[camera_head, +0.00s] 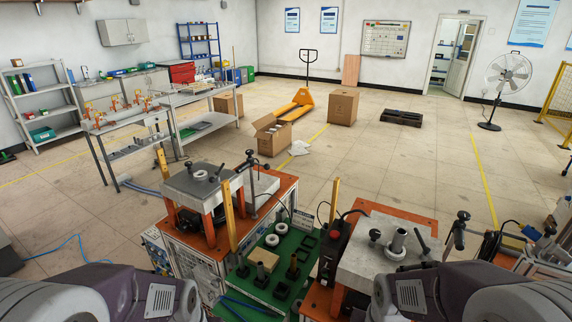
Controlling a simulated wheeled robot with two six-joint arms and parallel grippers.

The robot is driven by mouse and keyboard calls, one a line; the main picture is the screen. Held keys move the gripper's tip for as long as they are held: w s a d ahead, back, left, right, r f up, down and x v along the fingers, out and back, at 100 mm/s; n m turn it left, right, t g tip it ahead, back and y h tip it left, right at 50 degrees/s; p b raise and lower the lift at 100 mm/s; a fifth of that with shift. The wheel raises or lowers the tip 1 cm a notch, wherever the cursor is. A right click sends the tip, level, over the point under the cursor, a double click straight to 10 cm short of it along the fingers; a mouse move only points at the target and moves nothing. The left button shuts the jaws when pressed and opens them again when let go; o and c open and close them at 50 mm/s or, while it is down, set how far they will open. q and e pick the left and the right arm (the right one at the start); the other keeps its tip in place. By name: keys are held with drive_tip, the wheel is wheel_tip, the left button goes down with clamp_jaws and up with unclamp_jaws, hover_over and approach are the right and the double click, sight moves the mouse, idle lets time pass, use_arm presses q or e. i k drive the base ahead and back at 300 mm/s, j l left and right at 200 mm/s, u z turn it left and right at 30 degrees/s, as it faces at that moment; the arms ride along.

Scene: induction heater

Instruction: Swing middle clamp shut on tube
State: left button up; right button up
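Small orange clamps (114,103) stand in a row on a grey work table (104,130) at the far left. A pale tube-like bar seems to run along them, but it is too small to make out clearly. I cannot tell which clamps are open or shut. My arms show only as grey and dark links in the bottom left and bottom right corners. Neither gripper is in view, and both arms are far from the clamp table.
Close in front stand orange-topped machines with grey plates (203,184) and (372,255), with a green tray (277,291) between them. A yellow pallet jack (297,104), cardboard boxes (343,107), a black pallet (401,118) and a fan (508,75) stand beyond.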

sight(427, 250)
drive_tip(key=z, duration=1.25)
